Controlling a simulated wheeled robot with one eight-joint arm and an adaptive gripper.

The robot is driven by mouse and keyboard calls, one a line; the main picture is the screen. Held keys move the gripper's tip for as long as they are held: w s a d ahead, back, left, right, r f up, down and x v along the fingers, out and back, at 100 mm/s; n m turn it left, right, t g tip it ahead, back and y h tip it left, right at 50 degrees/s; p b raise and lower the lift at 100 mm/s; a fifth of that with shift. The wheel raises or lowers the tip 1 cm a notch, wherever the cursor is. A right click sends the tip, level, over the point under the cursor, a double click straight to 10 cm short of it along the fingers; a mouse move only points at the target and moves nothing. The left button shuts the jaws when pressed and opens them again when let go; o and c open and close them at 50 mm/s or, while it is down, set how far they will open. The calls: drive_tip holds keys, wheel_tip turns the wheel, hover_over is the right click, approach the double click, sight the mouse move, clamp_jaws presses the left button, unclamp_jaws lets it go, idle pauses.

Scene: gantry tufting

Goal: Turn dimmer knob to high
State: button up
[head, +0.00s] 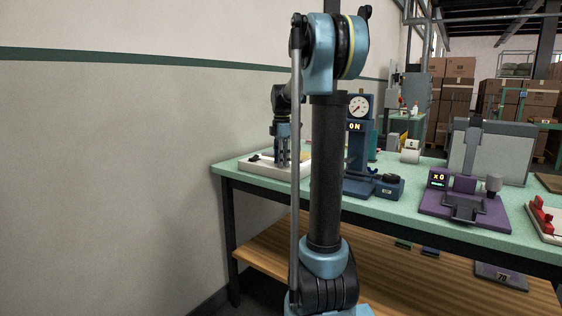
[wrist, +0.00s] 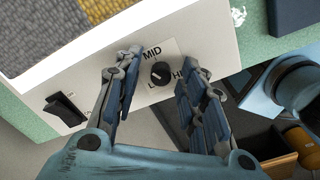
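The dimmer knob (wrist: 161,73) is a small round black knob on the white front panel (wrist: 205,25) of a low box. The knob's exact setting is too small to tell. My gripper (wrist: 158,76) is open, its fingers spread on either side of the knob with gaps. In the head view my gripper (head: 282,158) points down at the white box (head: 262,170) at the bench's left end; the knob is hidden there.
A black rocker switch (wrist: 65,108) sits left of the knob on the same panel. Grey and yellow textured pieces lie on the box. To the right on the green bench (head: 400,213) stand a blue gauge stand (head: 357,150) reading ON and a purple device (head: 450,208).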

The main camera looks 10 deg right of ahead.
clamp_jaws()
